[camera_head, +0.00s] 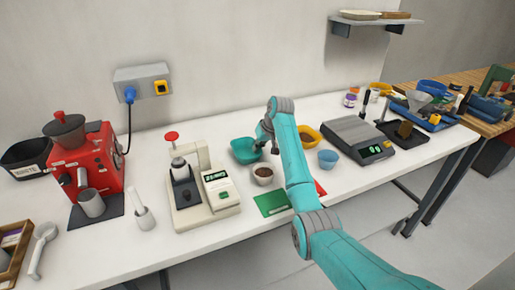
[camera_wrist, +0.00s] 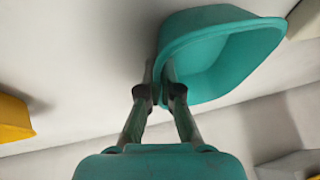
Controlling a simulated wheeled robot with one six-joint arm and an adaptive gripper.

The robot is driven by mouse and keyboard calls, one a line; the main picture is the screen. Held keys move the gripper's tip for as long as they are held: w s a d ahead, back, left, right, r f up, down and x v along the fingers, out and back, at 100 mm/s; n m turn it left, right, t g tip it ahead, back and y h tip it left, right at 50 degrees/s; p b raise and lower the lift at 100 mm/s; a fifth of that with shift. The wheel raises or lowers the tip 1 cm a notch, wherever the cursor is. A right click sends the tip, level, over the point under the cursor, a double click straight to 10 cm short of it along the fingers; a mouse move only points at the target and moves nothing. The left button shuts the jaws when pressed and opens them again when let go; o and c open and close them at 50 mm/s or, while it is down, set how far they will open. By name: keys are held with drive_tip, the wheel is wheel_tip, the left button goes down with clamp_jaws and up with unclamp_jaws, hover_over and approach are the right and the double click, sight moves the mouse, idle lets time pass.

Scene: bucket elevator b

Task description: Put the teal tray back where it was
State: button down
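The teal tray (camera_head: 242,153) is at the middle of the white counter, towards the wall. In the wrist view the tray (camera_wrist: 195,27) fills the upper right, with its open inside partly showing. My gripper (camera_head: 263,146) is at the tray's right side. In the wrist view my gripper (camera_wrist: 160,75) has one finger outside the tray's wall and the other inside it, and they look closed on the rim. Whether the tray touches the counter or hangs just above it is hard to tell.
A bowl of brown grounds (camera_head: 263,176) stands just in front of the tray. A yellow bowl (camera_head: 308,137), a blue cup (camera_head: 327,159) and a scale (camera_head: 358,139) are to the right. A white press machine (camera_head: 205,195) stands to the left. A green mat (camera_head: 271,204) lies in front.

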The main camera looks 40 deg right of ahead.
drive_tip(key=shift+f, duration=0.2)
drive_tip(key=c, duration=1.8)
unclamp_jaws()
drive_tip(key=shift+f, duration=0.1)
drive_tip(key=o, duration=0.5)
drive_tip(key=shift+v, duration=6.15)
